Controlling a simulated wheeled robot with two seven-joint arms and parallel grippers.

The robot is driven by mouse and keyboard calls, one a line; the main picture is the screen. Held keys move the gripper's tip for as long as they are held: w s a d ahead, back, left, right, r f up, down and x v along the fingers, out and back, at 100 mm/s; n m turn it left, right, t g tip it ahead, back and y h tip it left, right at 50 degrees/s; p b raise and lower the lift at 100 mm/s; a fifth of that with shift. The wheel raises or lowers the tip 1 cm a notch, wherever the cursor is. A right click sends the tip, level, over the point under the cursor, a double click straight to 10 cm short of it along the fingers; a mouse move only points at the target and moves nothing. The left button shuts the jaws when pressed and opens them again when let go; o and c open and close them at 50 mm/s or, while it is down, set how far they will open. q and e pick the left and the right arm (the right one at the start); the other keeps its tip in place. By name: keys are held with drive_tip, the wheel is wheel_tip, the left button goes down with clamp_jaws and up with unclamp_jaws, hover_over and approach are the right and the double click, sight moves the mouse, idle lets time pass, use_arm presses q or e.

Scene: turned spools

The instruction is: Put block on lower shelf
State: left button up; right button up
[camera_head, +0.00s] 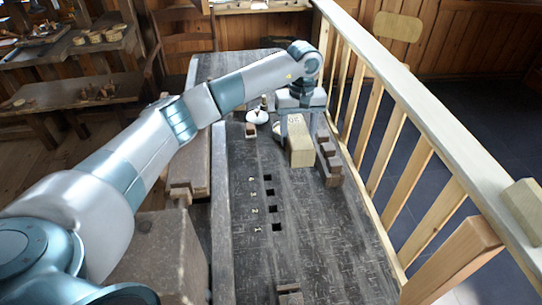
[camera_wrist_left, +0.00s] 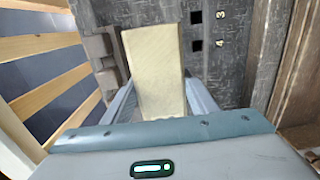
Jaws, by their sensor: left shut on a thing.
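A pale wooden block (camera_head: 301,150) is between the fingers of my left gripper (camera_head: 298,125), over the far part of the dark workbench. It also shows in the left wrist view (camera_wrist_left: 153,65), with a finger on each side of it. My left gripper is shut on it. I cannot tell whether the block touches the bench top. At the far left stands a wooden shelf unit; its lower shelf (camera_head: 35,92) holds small brown pieces, and bowls stand on the level above. My right gripper is not in view.
A dark stepped wooden piece (camera_head: 328,160) stands just right of the block. A white disc-like spool (camera_head: 257,117) and a small brown block (camera_head: 251,130) are to its left. A pale railing (camera_head: 400,120) runs along the right, with another pale block (camera_head: 524,205) on it. The middle bench has square holes.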

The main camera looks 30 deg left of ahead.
use_arm(q)
drive_tip(key=s+a+f+p, duration=0.1)
drive_tip(key=s+a, duration=0.1)
drive_tip(key=s+a+f+p, duration=0.1)
drive_tip(key=a+f, duration=0.1)
drive_tip(key=s+a+f+p, duration=0.1)
drive_tip(key=s+a, duration=0.1)
drive_tip(key=shift+s+f, duration=0.3)
drive_tip(key=shift+f, duration=0.1)
wheel_tip(320, 180, down, 3)
drive_tip(key=shift+f+p, duration=0.1)
drive_tip(key=shift+p, duration=1.15)
drive_tip(key=shift+f, duration=0.4)
